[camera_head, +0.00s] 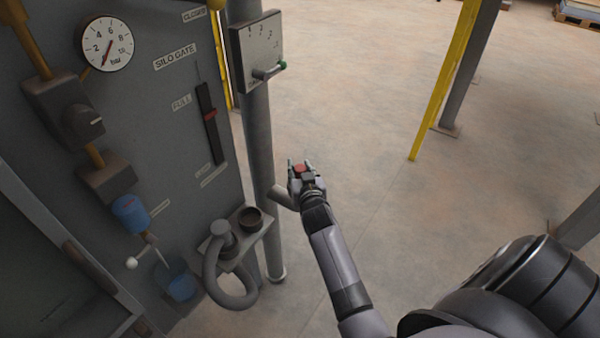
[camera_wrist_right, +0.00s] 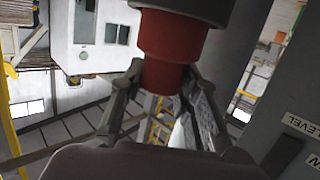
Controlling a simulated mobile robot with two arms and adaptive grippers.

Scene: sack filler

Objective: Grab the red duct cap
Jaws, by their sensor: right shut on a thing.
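The red duct cap (camera_head: 300,169) shows small between the fingertips of my right gripper (camera_head: 301,166) in the head view. In the right wrist view the red cap (camera_wrist_right: 168,50) is large, with a wider upper part and a narrower lower part. The fingers of my right gripper (camera_wrist_right: 160,85) are shut on the narrower part from both sides. A dark grey pipe end (camera_wrist_right: 190,8) meets the cap's upper edge in the wrist view; the cap appears to sit on it. My left gripper is not in view.
A grey post (camera_head: 258,130) with a short side stub (camera_head: 283,197) stands just left of my right gripper. A panel with a gauge (camera_head: 107,43) is at the left. A small shelf (camera_head: 240,238) holds a curved grey hose (camera_head: 213,275). The floor at right is mostly clear.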

